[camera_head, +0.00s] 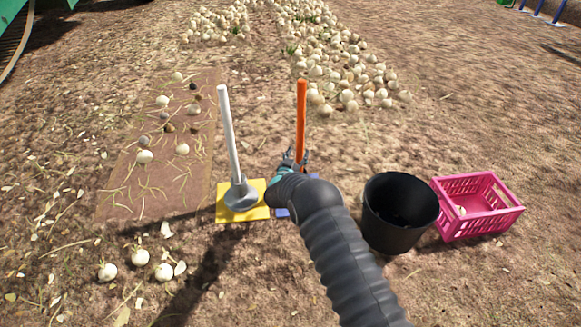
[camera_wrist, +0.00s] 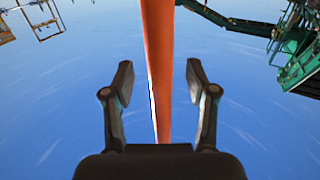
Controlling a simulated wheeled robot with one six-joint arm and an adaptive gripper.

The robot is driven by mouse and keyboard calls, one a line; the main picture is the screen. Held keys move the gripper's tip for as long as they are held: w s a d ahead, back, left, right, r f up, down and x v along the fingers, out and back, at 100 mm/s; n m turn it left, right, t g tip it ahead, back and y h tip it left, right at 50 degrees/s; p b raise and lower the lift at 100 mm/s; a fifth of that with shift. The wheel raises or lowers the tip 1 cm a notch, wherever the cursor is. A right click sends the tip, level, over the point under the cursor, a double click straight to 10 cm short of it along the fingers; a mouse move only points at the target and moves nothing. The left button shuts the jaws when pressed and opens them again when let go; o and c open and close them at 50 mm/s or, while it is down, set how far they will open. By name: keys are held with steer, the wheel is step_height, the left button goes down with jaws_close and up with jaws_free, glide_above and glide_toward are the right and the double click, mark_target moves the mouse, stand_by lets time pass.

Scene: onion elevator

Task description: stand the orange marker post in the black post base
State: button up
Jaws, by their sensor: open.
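The orange marker post (camera_head: 301,115) stands about upright in the head view. Its lower end is hidden behind my gripper (camera_head: 293,158) and arm. In the wrist view the post (camera_wrist: 158,60) runs between the two open fingers of my gripper (camera_wrist: 160,82), with a gap on both sides. I cannot make out the black post base; the spot under the post is covered by my arm. A strip of blue mat (camera_head: 282,213) shows there beside my arm.
A pale grey post (camera_head: 228,130) in a grey base (camera_head: 241,196) stands on a yellow mat (camera_head: 226,213) at the left. A black bucket (camera_head: 376,228) and a pink crate (camera_head: 487,220) stand to the right. Onions (camera_head: 145,157) lie on a brown board and the soil.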

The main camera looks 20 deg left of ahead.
steer(key=s, duration=0.8)
steer(key=shift+s+d, duration=0.3)
steer(key=shift+s, duration=0.1)
stand_by(0.4)
